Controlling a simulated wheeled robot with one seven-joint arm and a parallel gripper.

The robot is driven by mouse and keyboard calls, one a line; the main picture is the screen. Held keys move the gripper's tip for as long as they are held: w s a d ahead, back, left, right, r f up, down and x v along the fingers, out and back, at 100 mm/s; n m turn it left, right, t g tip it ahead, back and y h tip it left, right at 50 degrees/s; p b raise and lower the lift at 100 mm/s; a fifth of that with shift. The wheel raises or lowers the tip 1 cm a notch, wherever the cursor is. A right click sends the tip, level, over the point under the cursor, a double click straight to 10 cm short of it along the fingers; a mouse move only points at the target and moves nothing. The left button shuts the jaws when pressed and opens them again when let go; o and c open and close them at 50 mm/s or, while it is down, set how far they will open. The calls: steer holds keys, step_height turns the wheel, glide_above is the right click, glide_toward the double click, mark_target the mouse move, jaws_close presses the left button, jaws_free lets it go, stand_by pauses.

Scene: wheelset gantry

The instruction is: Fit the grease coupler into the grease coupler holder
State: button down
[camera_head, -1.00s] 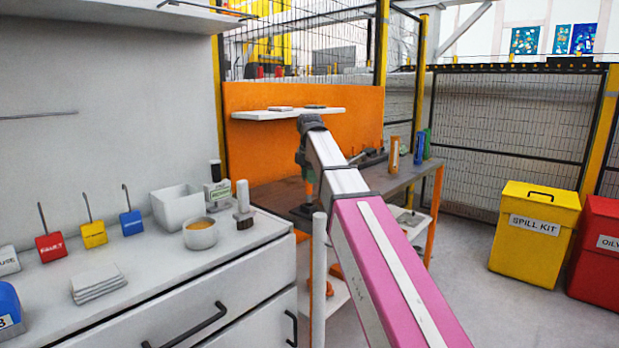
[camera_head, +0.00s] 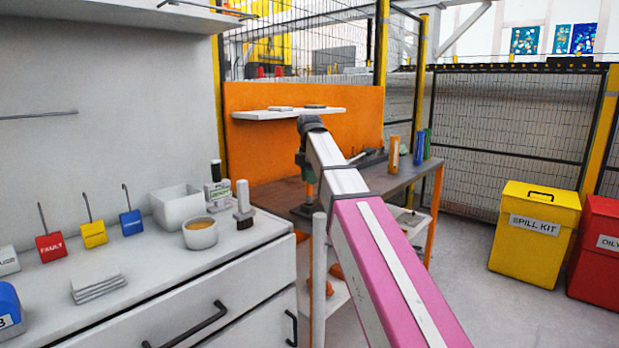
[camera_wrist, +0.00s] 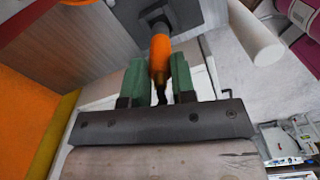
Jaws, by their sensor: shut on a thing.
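My gripper (camera_wrist: 158,78) has green fingers and is shut on the orange grease coupler (camera_wrist: 160,52), which stands out beyond the fingertips. In the wrist view, the coupler's far end is over a dark grey square piece with a round dark centre, which looks like the grease coupler holder (camera_wrist: 200,14). I cannot tell whether the coupler is in it or just above it. In the head view, my gripper (camera_head: 308,185) points down over the near left part of the bench, with the dark holder (camera_head: 301,212) below it. The coupler is mostly hidden there.
The brown bench top (camera_head: 272,193) has an orange back panel (camera_head: 245,150) and a white shelf (camera_head: 290,114). A pale upright post (camera_head: 318,270) stands close to the holder. A white cabinet with a bowl (camera_head: 200,234) and brush (camera_head: 243,212) is at left. Bottles (camera_head: 394,152) stand at the bench's far right.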

steer(key=shift+f, duration=1.45)
steer(key=c, duration=0.9)
jaws_free()
steer(key=shift+o, duration=0.2)
step_height(320, 180, up, 11)
steer(key=shift+f, duration=0.1)
